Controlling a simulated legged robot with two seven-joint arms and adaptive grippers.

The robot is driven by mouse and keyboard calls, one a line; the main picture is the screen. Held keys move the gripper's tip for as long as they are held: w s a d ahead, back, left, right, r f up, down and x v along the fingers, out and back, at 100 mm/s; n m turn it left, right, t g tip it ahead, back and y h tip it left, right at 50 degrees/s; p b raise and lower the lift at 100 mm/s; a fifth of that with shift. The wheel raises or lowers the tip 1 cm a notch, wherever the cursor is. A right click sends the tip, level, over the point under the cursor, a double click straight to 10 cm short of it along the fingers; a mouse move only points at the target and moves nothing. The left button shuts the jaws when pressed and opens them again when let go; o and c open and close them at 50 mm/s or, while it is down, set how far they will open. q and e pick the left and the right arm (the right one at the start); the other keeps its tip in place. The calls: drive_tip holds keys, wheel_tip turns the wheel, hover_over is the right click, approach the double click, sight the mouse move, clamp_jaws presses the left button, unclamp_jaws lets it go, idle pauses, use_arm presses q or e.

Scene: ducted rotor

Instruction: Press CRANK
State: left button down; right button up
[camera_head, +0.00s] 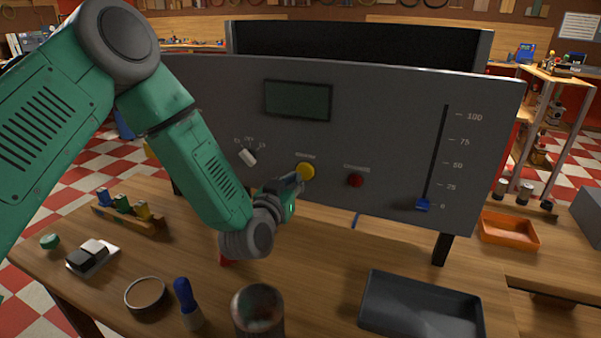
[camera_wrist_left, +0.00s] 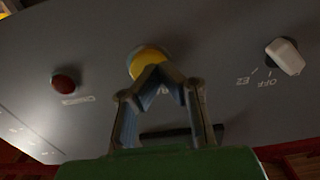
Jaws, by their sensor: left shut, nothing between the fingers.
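A grey upright panel (camera_head: 390,115) carries a yellow button (camera_head: 306,170) and a red button (camera_head: 356,180). The small labels above them are too blurred for me to read. My left gripper (camera_head: 298,178) is shut and empty, its tips at the lower left of the yellow button. In the left wrist view the shut fingertips (camera_wrist_left: 161,72) overlap the lower part of the yellow button (camera_wrist_left: 147,58); I cannot tell whether they touch it. The red button (camera_wrist_left: 65,83) stands clear to the left there. My right gripper is not in view.
The panel also has a white knob (camera_head: 248,156), a dark display (camera_head: 298,100) and a blue slider (camera_head: 423,204) at 0.

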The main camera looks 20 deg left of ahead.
use_arm(q)
drive_tip(key=shift+d+r, duration=0.15)
drive_tip(key=shift+d, duration=0.35)
drive_tip(key=shift+w+d+r, duration=0.1)
drive_tip(key=shift+w+d, duration=0.15)
drive_tip(key=shift+d, duration=0.35)
drive_tip(key=shift+w+a, duration=0.2)
drive_tip(key=shift+a, duration=0.35)
drive_tip(key=shift+w+d, duration=0.35)
drive_tip(key=shift+w, duration=0.05)
drive_tip(key=shift+a, duration=0.55)
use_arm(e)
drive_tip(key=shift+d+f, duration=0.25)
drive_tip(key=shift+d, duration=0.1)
use_arm(q)
drive_tip(key=shift+s+d, duration=0.25)
drive_tip(key=shift+s, duration=0.55)
drive_tip(key=shift+s+d, duration=0.2)
drive_tip(key=shift+s, duration=0.55)
drive_tip(key=s, duration=0.4)
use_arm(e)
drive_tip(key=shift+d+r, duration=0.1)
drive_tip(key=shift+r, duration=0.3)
